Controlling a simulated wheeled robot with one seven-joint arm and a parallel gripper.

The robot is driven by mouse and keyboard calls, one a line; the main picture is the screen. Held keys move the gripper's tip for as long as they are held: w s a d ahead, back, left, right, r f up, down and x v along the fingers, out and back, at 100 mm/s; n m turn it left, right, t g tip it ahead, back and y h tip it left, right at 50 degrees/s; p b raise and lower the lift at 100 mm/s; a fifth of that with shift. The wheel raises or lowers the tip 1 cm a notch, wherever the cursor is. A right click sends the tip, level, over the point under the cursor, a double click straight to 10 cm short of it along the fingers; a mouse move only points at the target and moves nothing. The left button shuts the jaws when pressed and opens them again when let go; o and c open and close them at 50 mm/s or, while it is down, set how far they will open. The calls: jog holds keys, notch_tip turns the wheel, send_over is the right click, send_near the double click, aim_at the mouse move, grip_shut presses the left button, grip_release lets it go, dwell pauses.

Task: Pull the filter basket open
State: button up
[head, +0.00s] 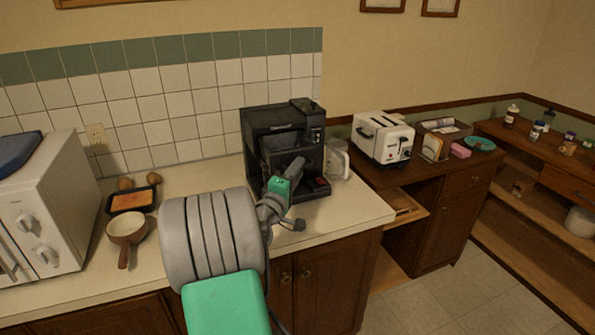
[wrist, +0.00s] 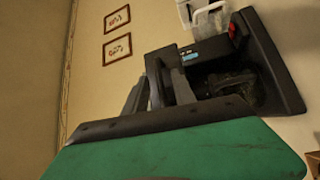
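The black coffee maker (head: 255,123) stands on the counter against the tiled wall. Its dark filter basket (head: 280,145) is in the upper middle of the front and is partly covered by my gripper; how far open it stands is hard to tell. My gripper (head: 298,163) is at the machine's front, its fingers by the basket area. In the wrist view the gripper fingers (wrist: 165,82) rise past the green wrist part, with the coffee maker (wrist: 268,60) at the right. Contact with the basket and the exact finger gap are unclear in the dark.
A clear jug (head: 338,161) stands just right of the coffee maker. A white toaster (head: 383,138) is on the lower wooden counter further right. A pan (head: 126,228), a baking dish (head: 131,200) and a microwave (head: 45,215) are at the left. The counter between is mostly clear.

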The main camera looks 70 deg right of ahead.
jog(key=a+f+b, duration=0.1)
jog(key=a+b, duration=0.1)
jog(key=a, duration=0.5)
jog(key=shift+a, duration=0.2)
